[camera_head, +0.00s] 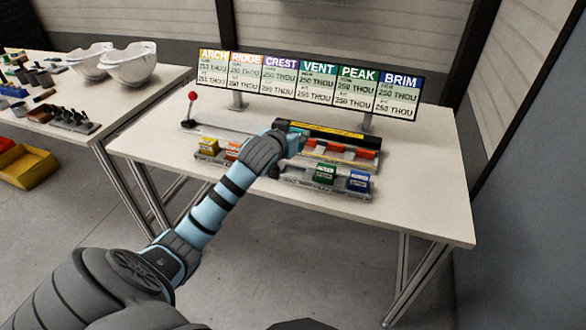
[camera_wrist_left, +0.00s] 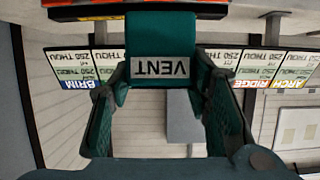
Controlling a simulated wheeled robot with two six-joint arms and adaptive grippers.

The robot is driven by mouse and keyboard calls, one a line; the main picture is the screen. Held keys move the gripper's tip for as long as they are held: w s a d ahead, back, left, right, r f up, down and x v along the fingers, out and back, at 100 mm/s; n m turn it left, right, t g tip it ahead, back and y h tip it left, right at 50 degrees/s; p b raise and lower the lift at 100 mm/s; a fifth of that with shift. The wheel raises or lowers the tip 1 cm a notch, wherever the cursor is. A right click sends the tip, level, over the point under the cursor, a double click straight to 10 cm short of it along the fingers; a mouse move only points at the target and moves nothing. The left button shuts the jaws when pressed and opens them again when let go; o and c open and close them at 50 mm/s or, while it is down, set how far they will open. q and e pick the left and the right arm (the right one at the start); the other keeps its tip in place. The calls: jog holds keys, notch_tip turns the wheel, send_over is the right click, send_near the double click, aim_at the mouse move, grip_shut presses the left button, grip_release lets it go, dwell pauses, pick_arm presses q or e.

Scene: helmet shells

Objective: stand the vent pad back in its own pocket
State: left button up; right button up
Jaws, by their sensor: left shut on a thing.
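My left gripper (camera_head: 290,146) is above the middle of the table, and is shut on the teal vent pad (camera_head: 298,142). In the left wrist view the vent pad (camera_wrist_left: 160,38) sits between the two fingers, its white VENT label upside down in the picture. The pad rack (camera_head: 330,190) lies below and in front of the gripper. It holds a yellow pad (camera_head: 208,147) and an orange pad (camera_head: 232,151) at the left, and a green pad (camera_head: 325,174) and a blue pad (camera_head: 359,180) at the right. My forearm hides the rack's middle, including the vent pocket.
A black fixture with a yellow strip (camera_head: 325,131) and red blocks (camera_head: 337,147) stands just behind the rack. A sign board (camera_head: 310,82) rises behind it. A red-knobbed lever (camera_head: 192,97) is at left. The white table (camera_head: 420,190) is clear at right.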

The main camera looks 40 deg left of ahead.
pick_arm(q)
notch_tip(320, 180, down, 10)
jog(key=shift+r+b, duration=0.1)
jog(key=shift+b, duration=1.05)
jog(key=o, duration=1.1)
jog(key=shift+o, duration=0.2)
